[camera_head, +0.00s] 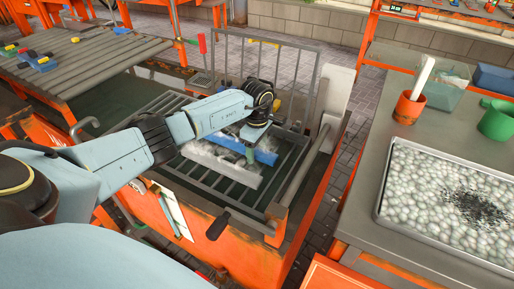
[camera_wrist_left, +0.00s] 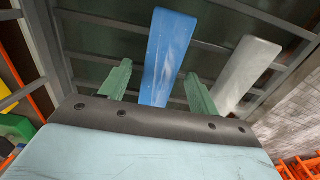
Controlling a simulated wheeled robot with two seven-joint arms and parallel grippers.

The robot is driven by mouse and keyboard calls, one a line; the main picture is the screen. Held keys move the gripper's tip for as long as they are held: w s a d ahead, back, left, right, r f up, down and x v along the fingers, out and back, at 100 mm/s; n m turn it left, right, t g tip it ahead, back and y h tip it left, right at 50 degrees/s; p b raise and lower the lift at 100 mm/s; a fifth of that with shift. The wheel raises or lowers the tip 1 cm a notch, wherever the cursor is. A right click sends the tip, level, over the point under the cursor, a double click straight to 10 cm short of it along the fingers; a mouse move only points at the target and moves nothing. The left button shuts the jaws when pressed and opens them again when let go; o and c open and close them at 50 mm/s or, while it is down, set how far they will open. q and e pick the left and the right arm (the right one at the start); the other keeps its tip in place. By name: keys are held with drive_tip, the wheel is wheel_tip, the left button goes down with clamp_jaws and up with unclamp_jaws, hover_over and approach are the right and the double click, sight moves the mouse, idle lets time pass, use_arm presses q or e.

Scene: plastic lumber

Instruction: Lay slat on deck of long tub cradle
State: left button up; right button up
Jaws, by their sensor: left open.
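A blue slat (camera_head: 265,157) lies on the grey barred deck (camera_head: 213,180) of the cradle over the long orange tub (camera_head: 225,240). A whitish-grey slat (camera_head: 236,172) lies beside it. My left gripper (camera_head: 250,157) is over the blue slat, partly hiding it. In the left wrist view the green fingers of my left gripper (camera_wrist_left: 158,88) are open, one on each side of the blue slat (camera_wrist_left: 168,50), with gaps visible. The grey slat (camera_wrist_left: 246,72) is outside the fingers, to the right. My right gripper is not in view.
A slatted table (camera_head: 90,55) with coloured tools stands at the back left. A wire frame (camera_head: 290,75) rises behind the cradle. On the right, a bench holds a pebble-like tray (camera_head: 383,190), an orange cup (camera_head: 408,107) and a green mug (camera_head: 496,120).

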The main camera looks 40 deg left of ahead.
use_arm(q)
wheel_tip(320, 180, up, 6)
drive_tip(key=shift+p, duration=0.9)
wheel_tip(320, 180, up, 8)
drive_tip(key=p, duration=0.1)
drive_tip(key=shift+f, duration=0.25)
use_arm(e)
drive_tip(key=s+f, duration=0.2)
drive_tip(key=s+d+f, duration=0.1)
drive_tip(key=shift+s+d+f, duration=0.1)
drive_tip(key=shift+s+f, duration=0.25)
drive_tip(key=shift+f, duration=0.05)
